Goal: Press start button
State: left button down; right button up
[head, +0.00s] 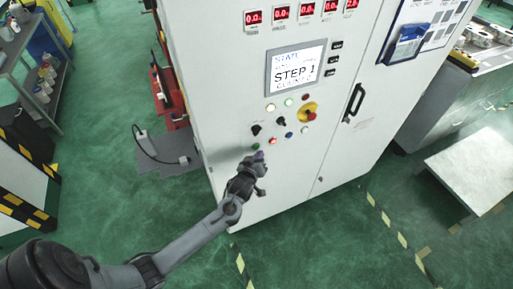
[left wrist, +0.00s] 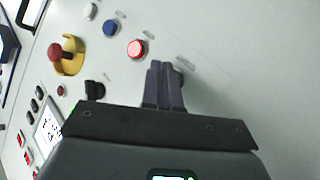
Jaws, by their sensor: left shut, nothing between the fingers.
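My left gripper (head: 259,156) is shut and empty, its fingertips close to the lower left of the white cabinet's button panel. A green button (head: 255,147) sits right by the fingertips; no start label is readable. In the left wrist view the shut fingers (left wrist: 164,66) point at the panel and mostly cover a dark round button (left wrist: 179,77) beside them. I cannot tell whether the fingers touch it. A lit red button (head: 272,141) is up and right of the green one; it also glows in the left wrist view (left wrist: 138,48). My right gripper is not in view.
The white cabinet (head: 230,75) carries a blue button (head: 289,134), a yellow-and-red emergency stop (head: 309,113), black selector switches and a screen (head: 294,69) reading "STEP 1". A black door handle (head: 354,102) sticks out at right. The green floor before the cabinet is mostly clear.

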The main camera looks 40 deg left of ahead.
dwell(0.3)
pick_arm(q)
jog(key=shift+w+a, duration=0.15)
jog(key=shift+a, duration=0.25)
dwell(0.4)
